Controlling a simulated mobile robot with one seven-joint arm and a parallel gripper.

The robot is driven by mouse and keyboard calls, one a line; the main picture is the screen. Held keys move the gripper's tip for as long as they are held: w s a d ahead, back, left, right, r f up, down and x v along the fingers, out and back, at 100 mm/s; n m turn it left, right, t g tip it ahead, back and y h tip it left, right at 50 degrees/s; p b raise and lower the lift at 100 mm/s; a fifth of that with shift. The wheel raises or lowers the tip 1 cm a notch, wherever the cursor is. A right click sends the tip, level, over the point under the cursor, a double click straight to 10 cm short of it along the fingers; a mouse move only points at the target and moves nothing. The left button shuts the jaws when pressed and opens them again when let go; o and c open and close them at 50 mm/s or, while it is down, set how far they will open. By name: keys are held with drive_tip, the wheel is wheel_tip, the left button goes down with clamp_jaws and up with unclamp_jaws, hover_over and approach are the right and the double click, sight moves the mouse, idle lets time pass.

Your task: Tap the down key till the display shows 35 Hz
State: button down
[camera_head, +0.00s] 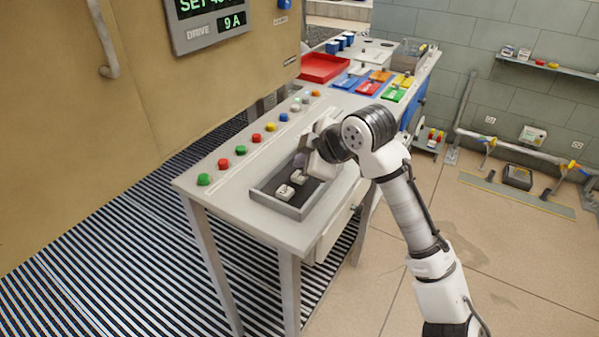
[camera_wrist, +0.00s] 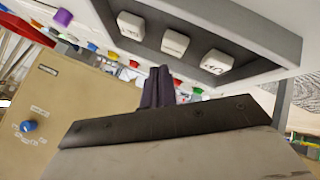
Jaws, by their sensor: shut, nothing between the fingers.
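The keypad tray (camera_head: 262,196) is a dark recess with a grey rim on the bench top. White keys sit in it: a near key (camera_head: 284,192) and another key (camera_head: 298,176) show in the head view. The wrist view shows a left key (camera_wrist: 131,25), a middle key (camera_wrist: 175,43) and a right key (camera_wrist: 217,62); I cannot read their marks surely. My gripper (camera_wrist: 160,72) is shut and empty, apart from the keys in that view. In the head view its body partly hides the far end of the tray. The display (camera_head: 207,20) reads "SET 4", with the rest cut off.
The display's lower line reads "DRIVE 9 A". A row of coloured buttons (camera_head: 256,138) runs along the bench beside the tray. A red tray (camera_head: 325,67) and coloured bins (camera_head: 378,76) stand farther back. The tan cabinet (camera_head: 90,140) is at left.

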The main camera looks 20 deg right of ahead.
drive_tip(key=shift+r+p, duration=1.35)
drive_tip(key=shift+r, duration=0.85)
